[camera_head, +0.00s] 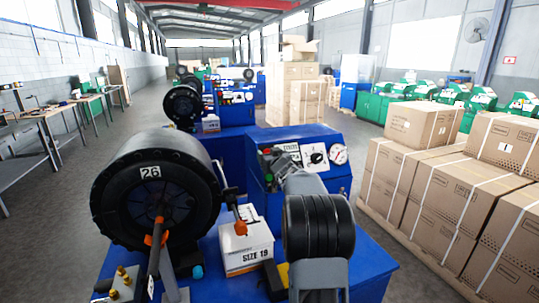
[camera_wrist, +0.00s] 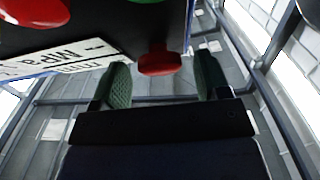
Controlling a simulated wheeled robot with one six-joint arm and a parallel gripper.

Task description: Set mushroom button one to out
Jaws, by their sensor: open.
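In the wrist view, a red mushroom button (camera_wrist: 158,62) stands out from the dark edge of the control panel (camera_wrist: 120,30). My gripper (camera_wrist: 161,66) is open, with one green padded finger on each side of this button and gaps visible on both sides. Another red button (camera_wrist: 32,12) and part of a green one (camera_wrist: 145,1) show at the top. No number for the buttons is readable. In the head view, my arm reaches to the left part of the blue control box (camera_head: 322,185); my arm hides most of the gripper and the buttons there.
The box's right face carries a dial and a pressure gauge (camera_head: 339,154). A large black drum (camera_head: 150,190) marked 26 and a white "SIZE 19" carton (camera_head: 246,246) stand left of my arm. Stacked cartons (camera_head: 410,180) line the right side. Workbenches (camera_head: 50,115) stand far left.

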